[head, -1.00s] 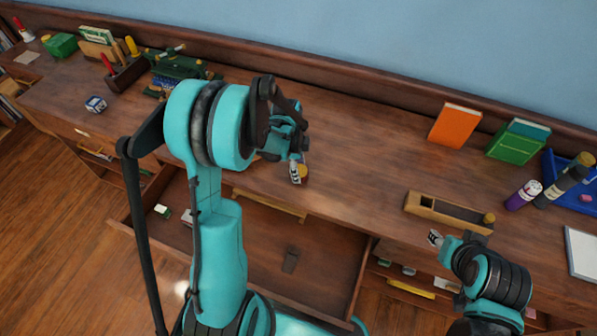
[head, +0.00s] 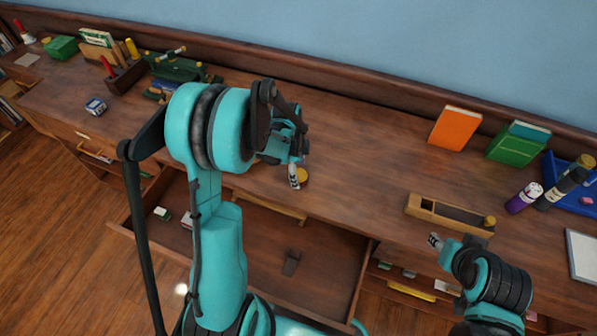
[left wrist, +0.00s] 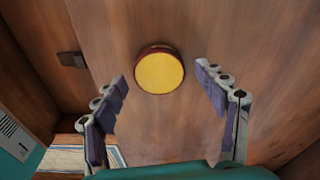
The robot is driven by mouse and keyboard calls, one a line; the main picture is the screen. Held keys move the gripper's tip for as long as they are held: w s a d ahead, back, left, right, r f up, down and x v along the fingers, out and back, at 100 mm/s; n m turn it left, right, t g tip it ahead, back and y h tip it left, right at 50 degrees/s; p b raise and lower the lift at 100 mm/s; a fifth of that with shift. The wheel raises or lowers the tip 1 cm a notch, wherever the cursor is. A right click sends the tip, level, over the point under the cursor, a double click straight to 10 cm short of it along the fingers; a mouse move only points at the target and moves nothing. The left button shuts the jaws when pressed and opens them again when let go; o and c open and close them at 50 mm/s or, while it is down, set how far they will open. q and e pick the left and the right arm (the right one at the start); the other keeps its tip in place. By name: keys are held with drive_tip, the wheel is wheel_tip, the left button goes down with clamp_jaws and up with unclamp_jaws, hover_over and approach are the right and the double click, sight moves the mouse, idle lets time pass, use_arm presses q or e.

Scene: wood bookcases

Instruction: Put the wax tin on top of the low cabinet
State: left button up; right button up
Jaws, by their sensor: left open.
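The wax tin (head: 302,176) is a small round tin with a yellow lid, standing on the wooden top of the long cabinet (head: 355,150) behind the open drawer. In the left wrist view the tin (left wrist: 160,72) shows its yellow lid and dark red side, just beyond and between the fingertips, not gripped. My left gripper (head: 296,168) is open beside the tin in the head view and partly covers it; its two spread fingers show in the left wrist view (left wrist: 162,80). My right gripper (head: 436,241) is near the cabinet's front edge at the right, its jaws unclear.
The open drawer (head: 325,275) holds a dark item (head: 290,262). A wooden plane-like block (head: 440,212), an orange book (head: 455,128), a green book (head: 513,146) and a purple bottle (head: 523,197) stand to the right. The top between tin and orange book is clear.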

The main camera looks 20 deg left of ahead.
use_arm(q)
wheel_tip(320, 180, up, 10)
drive_tip(key=a+p, duration=0.1)
drive_tip(key=p, duration=0.2)
drive_tip(key=s+d+r+n+t, duration=0.3)
drive_tip(key=s+d+r+n, duration=0.1)
drive_tip(key=s+n, duration=0.3)
drive_tip(key=s+d+r+n+t+y, duration=0.1)
drive_tip(key=s+d+r+n+t, duration=0.2)
drive_tip(key=s+r+n, duration=0.4)
drive_tip(key=shift+s+d+r+n+t, duration=0.2)
drive_tip(key=shift+s+d+n+t, duration=0.2)
drive_tip(key=shift+s+n, duration=0.15)
drive_tip(key=shift+f, duration=0.1)
